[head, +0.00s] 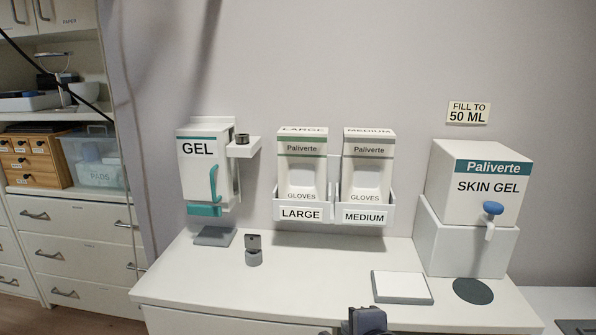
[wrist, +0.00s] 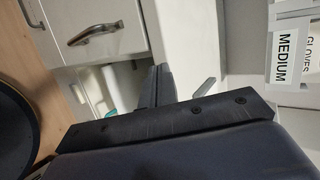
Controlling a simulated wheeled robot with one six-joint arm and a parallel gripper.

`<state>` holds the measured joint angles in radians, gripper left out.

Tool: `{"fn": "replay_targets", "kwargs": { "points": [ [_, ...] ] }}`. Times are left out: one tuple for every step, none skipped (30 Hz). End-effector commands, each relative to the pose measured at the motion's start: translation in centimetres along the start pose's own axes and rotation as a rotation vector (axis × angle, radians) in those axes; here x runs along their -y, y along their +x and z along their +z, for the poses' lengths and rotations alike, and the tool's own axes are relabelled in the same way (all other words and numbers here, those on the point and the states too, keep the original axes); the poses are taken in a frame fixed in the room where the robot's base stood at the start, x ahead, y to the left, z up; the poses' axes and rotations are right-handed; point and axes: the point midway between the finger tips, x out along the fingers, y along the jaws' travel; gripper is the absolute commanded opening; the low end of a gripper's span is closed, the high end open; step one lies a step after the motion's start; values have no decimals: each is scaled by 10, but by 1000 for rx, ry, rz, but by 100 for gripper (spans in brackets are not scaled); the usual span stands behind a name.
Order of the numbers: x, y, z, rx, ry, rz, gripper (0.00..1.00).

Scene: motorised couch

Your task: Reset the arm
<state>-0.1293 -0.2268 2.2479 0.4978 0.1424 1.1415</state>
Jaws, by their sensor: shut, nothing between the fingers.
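My gripper (wrist: 157,84) shows in the wrist view as two dark fingers close together, shut with nothing between them. Its dark mount fills the lower part of that view. The fingers are in front of the pale cabinet and counter area, not visibly touching anything. In the head view a dark part of my arm (head: 367,321) shows at the bottom edge, in front of the counter; the fingertips cannot be made out there.
The white counter (head: 320,262) holds a small grey object (head: 253,250), a white pad (head: 402,287), a dark disc (head: 472,290) and a skin gel box (head: 481,187). A gel dispenser (head: 205,170) and glove boxes (head: 302,172) hang on the wall. Drawers (head: 75,235) stand left.

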Motion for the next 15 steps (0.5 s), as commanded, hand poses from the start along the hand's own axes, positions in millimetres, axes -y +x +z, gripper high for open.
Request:
{"fn": "replay_targets", "kwargs": {
  "points": [
    [-12, 4, -2, 1, -50, 29, 0],
    [-18, 6, -2, 3, -82, 47, 0],
    [-25, 7, -3, 6, -123, 68, 0],
    [-31, 8, -4, 9, -153, 84, 0],
    [-36, 9, -4, 12, -184, 99, 0],
    [-43, 11, -5, 16, -218, 117, 0],
    [-48, 12, -6, 19, -240, 129, 0],
    [-52, 13, -6, 21, -262, 139, 0],
    [-57, 14, -7, 24, -285, 153, 0],
    [-60, 14, -7, 27, -303, 162, 0],
    [-63, 15, -8, 29, -317, 170, 0],
    [-66, 15, -8, 31, -335, 179, 0],
    [-68, 16, -9, 33, -346, 185, 0],
    [-70, 16, -9, 35, -354, 190, 0],
    [-72, 16, -9, 36, -363, 196, 0]
  ]
}}
